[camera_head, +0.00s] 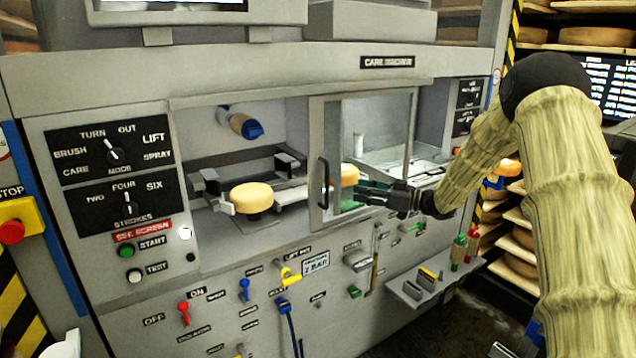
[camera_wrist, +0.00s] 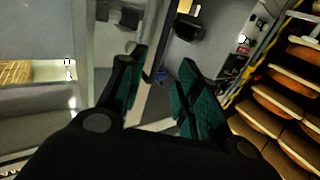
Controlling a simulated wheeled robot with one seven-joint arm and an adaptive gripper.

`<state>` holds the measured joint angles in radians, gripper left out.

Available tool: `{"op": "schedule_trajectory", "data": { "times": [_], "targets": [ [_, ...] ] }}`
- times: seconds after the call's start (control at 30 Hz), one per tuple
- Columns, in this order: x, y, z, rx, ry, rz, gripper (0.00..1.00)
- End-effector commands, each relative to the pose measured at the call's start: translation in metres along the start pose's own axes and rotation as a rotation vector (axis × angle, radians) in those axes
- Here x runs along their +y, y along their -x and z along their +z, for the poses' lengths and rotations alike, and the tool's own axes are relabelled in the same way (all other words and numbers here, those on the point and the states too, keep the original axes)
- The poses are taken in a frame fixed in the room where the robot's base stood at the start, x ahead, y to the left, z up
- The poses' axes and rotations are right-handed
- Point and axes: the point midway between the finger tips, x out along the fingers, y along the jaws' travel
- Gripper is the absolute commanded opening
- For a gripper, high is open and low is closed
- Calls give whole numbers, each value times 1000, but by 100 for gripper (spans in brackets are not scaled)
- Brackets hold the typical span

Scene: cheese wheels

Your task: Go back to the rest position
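My gripper (camera_head: 362,192) is at the end of my arm in front of the care machine's glass door (camera_head: 372,140), close to its handle (camera_head: 323,182). In the wrist view the two green finger pads (camera_wrist: 160,92) stand apart with nothing between them. The edge of the door lies close by the left finger in that view. Whether a finger touches the door or its handle cannot be told.
Knobs, levers and a small shelf (camera_head: 425,290) stick out below. Shelves of cheese (camera_wrist: 275,105) stand at the right.

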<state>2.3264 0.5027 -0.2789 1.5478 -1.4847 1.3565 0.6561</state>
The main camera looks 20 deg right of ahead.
Motion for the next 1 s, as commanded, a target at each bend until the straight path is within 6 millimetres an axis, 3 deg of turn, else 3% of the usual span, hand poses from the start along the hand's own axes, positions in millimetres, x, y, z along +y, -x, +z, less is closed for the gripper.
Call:
{"op": "schedule_trajectory", "data": {
  "times": [0.17,0.27,0.47,0.63,0.83,1.0],
  "targets": [
    [-3,-4,8,-5,-10,8,34],
    [-13,-16,31,-17,-42,41,34],
    [-54,-45,125,-101,-159,177,34],
    [-102,-51,211,-219,-258,295,34],
    [-170,-38,303,-392,-362,412,34],
    [-236,-11,370,-561,-439,493,34]
  ]
}}
